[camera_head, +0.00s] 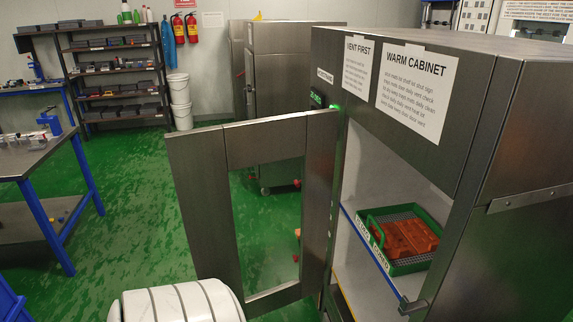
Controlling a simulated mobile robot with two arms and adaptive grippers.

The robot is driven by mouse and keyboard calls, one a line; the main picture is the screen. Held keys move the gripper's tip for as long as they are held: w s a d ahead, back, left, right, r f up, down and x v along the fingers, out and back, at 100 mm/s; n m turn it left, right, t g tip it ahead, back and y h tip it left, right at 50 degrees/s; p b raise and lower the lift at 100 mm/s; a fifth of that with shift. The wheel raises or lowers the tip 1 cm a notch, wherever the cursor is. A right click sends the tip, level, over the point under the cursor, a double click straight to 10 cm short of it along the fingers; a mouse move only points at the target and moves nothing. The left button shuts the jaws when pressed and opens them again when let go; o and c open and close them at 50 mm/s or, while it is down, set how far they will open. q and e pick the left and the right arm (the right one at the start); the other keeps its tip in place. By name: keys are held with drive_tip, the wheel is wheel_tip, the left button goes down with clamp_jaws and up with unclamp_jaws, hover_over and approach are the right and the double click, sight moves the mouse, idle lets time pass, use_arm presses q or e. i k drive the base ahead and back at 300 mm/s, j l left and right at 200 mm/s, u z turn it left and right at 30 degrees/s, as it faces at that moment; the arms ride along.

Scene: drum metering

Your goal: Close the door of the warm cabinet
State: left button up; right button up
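The warm cabinet (490,125) is a large steel box at the right, with a "WARM CABINET" sign (416,88) and a "VENT FIRST" sign (357,65) on its upper front. Its steel-framed door (200,205) with a see-through window stands wide open, swung out to the left of the opening. The door's right edge is at the cabinet; its free edge is at the left. Inside, a green tray (410,263) with orange-brown pieces (405,238) sits on a shelf. A dark fitting (412,306) shows at the opening's lower right. Neither gripper is in view.
A workbench with blue legs (35,155) stands at the left. A rack of dark bins (115,75), white buckets (180,100) and another steel cabinet (280,80) are at the back. The green floor (135,205) between bench and door looks clear.

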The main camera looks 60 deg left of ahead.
sight(201, 160)
drive_tip(key=j, duration=0.55)
drive_tip(key=k+j+z, duration=0.15)
drive_tip(key=j, duration=0.95)
drive_tip(key=k+j+z, duration=0.1)
drive_tip(key=j, duration=0.45)
drive_tip(key=k+j+z, duration=0.1)
drive_tip(key=j, duration=0.4)
drive_tip(key=k+j, duration=0.15)
drive_tip(key=j, duration=0.4)
drive_tip(key=k+j+z, duration=0.1)
drive_tip(key=j, duration=0.4)
drive_tip(key=k+j, duration=0.2)
drive_tip(key=j, duration=0.35)
drive_tip(key=i+z, duration=0.05)
